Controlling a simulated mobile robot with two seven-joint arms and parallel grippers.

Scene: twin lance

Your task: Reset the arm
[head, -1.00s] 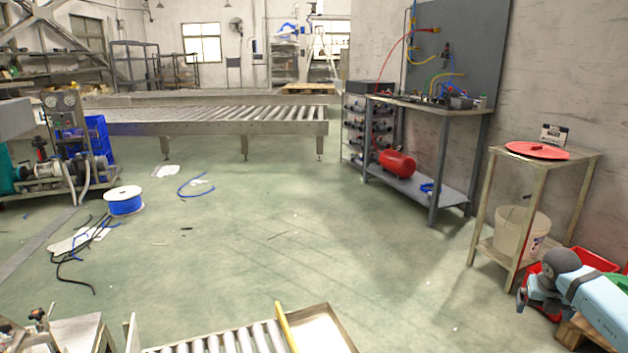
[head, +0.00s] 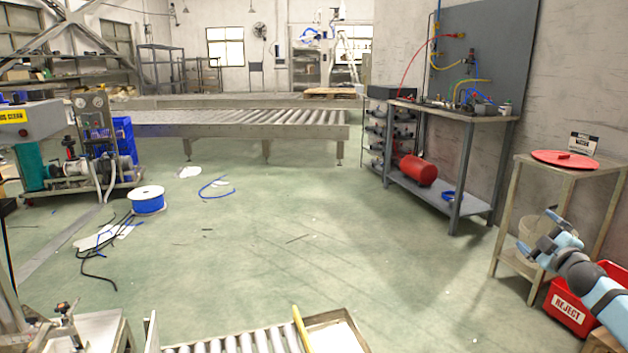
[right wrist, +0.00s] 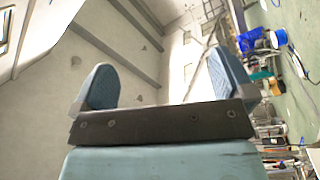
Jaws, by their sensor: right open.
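My right arm comes in from the lower right of the head view. Its right gripper (head: 548,232) is raised in front of the small side table, over a white bucket. The gripper is open and empty. In the right wrist view its two blue finger pads (right wrist: 158,85) stand wide apart with nothing between them, and the wall and ceiling show beyond. My left gripper is in neither view.
The side table (head: 575,171) holds a red lid (head: 565,159). A red reject bin (head: 568,308) stands by my right arm. A roller conveyor (head: 255,343) is at the bottom. A workbench (head: 450,112) stands at the wall.

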